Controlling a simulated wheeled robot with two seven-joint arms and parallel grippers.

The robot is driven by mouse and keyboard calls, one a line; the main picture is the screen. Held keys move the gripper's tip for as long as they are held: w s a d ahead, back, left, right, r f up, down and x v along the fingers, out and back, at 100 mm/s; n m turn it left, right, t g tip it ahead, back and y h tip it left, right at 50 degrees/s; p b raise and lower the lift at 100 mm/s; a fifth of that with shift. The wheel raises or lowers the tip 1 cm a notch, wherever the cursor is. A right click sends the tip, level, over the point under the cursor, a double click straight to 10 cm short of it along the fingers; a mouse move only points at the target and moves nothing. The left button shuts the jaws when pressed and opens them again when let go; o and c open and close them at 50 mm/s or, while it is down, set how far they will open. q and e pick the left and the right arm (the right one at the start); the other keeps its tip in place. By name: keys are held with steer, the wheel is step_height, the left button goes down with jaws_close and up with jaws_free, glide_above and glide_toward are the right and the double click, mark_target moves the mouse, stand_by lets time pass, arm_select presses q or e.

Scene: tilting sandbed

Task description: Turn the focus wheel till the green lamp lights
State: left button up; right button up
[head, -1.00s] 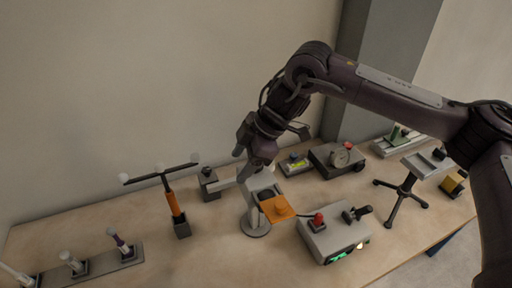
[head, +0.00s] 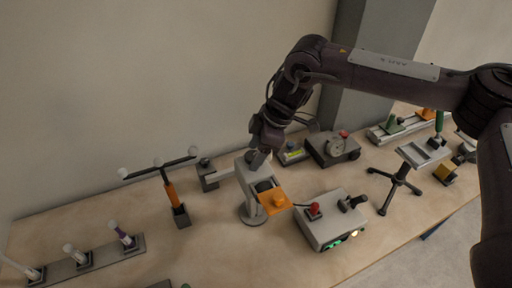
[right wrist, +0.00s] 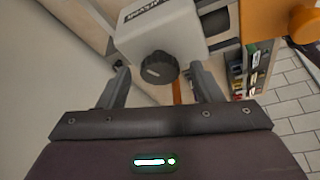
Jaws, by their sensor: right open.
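The focus wheel is a black ridged knob (right wrist: 158,68) on the pale grey housing (right wrist: 160,28) of a stand-mounted instrument (head: 246,181). An orange plate with a round orange knob (head: 277,201) sticks out from the instrument's front. My right gripper (head: 257,160) is at the instrument's top. In the right wrist view its open fingers (right wrist: 159,80) stand one on each side of the wheel, with a gap at both sides. In the head view the wheel is hidden or too small to tell. I cannot tell which light is the green lamp. My left gripper is not in view.
A grey control box (head: 324,226) with a red knob, black lever and lit green display stands right of the instrument. A branched orange-stemmed stand (head: 171,196) is to the left. A gauge box (head: 334,147) is behind. The front middle of the table is mostly clear.

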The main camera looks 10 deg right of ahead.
steer(key=c, duration=1)
